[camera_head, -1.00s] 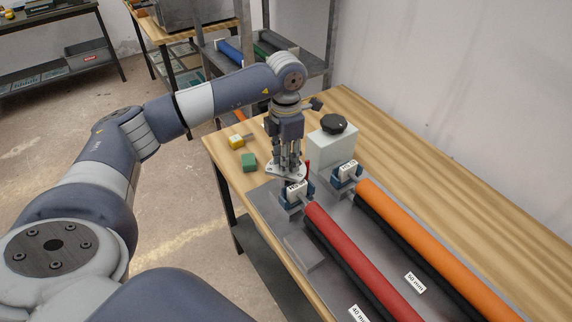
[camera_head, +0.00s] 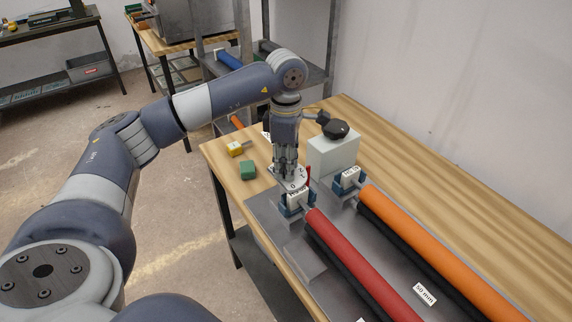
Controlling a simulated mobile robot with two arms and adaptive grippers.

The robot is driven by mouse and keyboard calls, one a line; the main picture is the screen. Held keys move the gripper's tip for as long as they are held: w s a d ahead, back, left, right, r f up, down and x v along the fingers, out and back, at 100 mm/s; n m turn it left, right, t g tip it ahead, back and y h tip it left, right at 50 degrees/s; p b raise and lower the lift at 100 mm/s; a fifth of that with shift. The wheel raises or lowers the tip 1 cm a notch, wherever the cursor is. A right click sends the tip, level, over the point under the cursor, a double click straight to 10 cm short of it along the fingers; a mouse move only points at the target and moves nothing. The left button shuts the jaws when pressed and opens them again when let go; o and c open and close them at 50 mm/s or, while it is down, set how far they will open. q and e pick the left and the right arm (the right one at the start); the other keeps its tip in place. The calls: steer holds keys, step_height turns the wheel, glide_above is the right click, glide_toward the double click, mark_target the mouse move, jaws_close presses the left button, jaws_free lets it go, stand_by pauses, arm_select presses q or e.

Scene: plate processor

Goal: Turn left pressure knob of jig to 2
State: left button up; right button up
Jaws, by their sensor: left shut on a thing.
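The jig (camera_head: 290,241) is a grey plate on the wooden bench with a red roller (camera_head: 352,258) and an orange roller (camera_head: 432,246). At the far end of the red roller sits a white dial plate (camera_head: 298,185) with printed numbers, 0 and 2 among them, and a red pointer (camera_head: 308,174) beside it. My left gripper (camera_head: 286,168) points straight down over this dial and is shut on the left pressure knob, which its fingers hide. I cannot read the knob's setting. My right gripper is not in view.
The bench is clear along the wall.

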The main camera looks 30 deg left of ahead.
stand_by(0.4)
arm_select(q)
steer(key=o, duration=1)
steer(key=shift+o, duration=0.2)
steer(key=shift+r, duration=0.1)
step_height(320, 180, up, 12)
